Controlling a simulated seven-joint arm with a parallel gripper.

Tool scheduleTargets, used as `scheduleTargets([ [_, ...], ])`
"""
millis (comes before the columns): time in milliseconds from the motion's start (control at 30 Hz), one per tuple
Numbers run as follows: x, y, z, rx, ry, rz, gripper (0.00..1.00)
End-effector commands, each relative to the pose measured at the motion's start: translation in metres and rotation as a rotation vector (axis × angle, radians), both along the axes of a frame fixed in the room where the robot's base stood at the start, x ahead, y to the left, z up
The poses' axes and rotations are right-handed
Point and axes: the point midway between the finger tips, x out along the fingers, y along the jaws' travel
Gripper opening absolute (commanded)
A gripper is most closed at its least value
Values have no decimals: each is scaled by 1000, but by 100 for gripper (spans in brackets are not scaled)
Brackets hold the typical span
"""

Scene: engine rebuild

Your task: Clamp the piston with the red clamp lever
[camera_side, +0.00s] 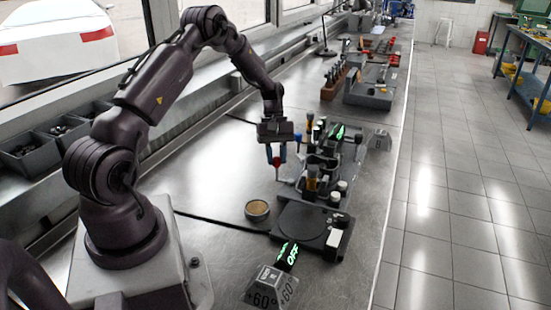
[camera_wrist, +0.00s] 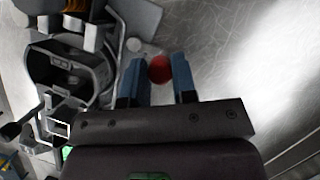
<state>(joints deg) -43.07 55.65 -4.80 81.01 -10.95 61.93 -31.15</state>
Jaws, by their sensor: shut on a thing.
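My gripper (camera_side: 276,156) points down beside the left of the dark fixture (camera_side: 318,166). In the wrist view its two blue fingers (camera_wrist: 158,80) stand on either side of the red ball-shaped knob of the clamp lever (camera_wrist: 159,68), shut on it. The red knob also shows below the fingers in the side view (camera_side: 276,162). In the wrist view a grey, hollow, rounded part, seemingly the piston (camera_wrist: 68,78), sits in the fixture to the left of the fingers. The lever's shaft is hidden, and I cannot tell whether the clamp touches the piston.
A round tin (camera_side: 257,209) stands on the bench in front of the fixture. A flat dark device with a round plate (camera_side: 304,228) and a +60° block (camera_side: 268,286) are nearer the camera. Tool holders (camera_side: 368,92) stand farther back. Bare bench lies left of my gripper.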

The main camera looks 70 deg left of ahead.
Motion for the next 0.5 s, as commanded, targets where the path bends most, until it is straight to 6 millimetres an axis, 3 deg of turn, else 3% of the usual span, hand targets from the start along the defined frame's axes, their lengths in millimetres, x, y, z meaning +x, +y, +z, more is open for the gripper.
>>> scheduleTargets([
  [500,19,12,1,4,-1,-482,2],
])
